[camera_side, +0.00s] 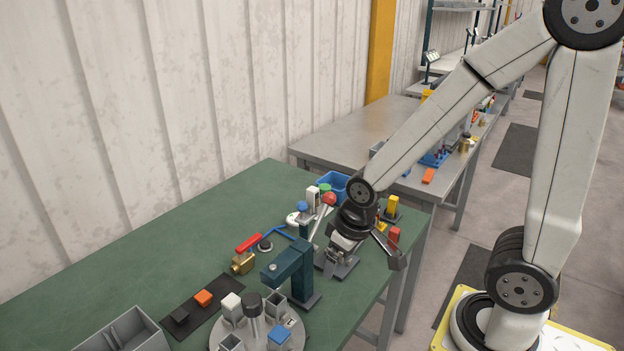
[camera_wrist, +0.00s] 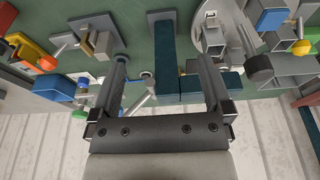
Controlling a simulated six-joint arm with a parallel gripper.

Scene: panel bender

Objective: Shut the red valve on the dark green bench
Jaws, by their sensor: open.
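The red valve has a red lever handle (camera_side: 248,243) above a brass body (camera_side: 242,262). It sits on the dark green bench (camera_side: 150,262), left of the gripper in the side view. The handle lies roughly level; I cannot tell how it stands to the body's bore. My gripper (camera_side: 362,250) is open over the bench, to the right of the valve and apart from it. In the wrist view my gripper (camera_wrist: 165,68) has its fingers spread, with nothing held between them. I cannot make out the red valve in the wrist view.
A teal clamp-like post (camera_side: 290,268) stands between the gripper and the valve. A blue lever (camera_side: 279,232) lies behind it. A round fixture plate (camera_side: 235,338), a dark mat (camera_side: 188,318) and a grey bin (camera_side: 125,330) are nearer. The bench's far left is clear.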

